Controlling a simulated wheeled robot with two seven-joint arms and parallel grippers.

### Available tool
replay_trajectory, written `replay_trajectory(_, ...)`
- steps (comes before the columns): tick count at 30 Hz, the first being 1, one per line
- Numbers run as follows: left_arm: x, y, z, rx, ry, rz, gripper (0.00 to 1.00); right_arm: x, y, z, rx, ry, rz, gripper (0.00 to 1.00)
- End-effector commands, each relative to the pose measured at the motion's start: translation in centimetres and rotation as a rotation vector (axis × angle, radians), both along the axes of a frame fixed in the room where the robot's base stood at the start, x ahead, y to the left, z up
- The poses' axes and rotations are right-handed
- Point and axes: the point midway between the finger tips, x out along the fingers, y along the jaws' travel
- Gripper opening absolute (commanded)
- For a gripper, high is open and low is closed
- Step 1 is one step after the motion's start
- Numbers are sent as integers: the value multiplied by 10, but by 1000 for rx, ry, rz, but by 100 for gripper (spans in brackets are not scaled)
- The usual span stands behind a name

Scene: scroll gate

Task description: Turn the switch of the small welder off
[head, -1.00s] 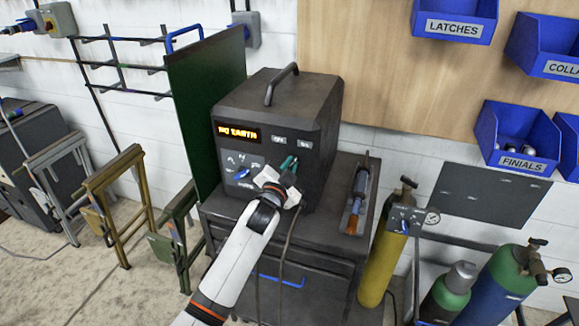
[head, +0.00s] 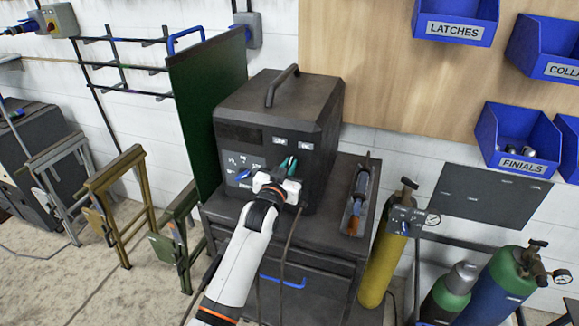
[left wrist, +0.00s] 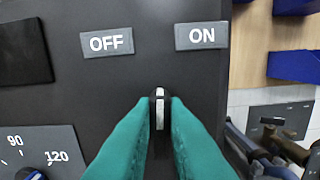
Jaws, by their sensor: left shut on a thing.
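The small welder (head: 265,103) is a dark grey box on a dark cart. Its front has an OFF label (left wrist: 107,42) at left and an ON label (left wrist: 202,35) at right. Below them is the switch (left wrist: 159,118), a dark knob with a white line. In the left wrist view the line stands about upright, roughly between the labels. My left gripper (head: 292,167) has teal fingers shut on the switch, one on each side. The fingers hide part of the knob. The welder's display (head: 240,134) is dark. My right gripper is not in view.
A blue dial (left wrist: 30,174) sits on the panel left of the switch. A torch in a tray (head: 356,200) lies on the cart (head: 340,240) to the right. Gas cylinders (head: 385,245) stand right of the cart. A green screen (head: 207,110) stands left of the welder.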

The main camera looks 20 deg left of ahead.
Motion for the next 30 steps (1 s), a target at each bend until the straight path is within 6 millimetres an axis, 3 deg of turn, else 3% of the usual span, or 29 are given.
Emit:
replay_trajectory(18,0,4,0,-559,19,0,0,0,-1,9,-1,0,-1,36)
replay_trajectory(30,0,6,-1,-753,26,0,0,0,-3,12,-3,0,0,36)
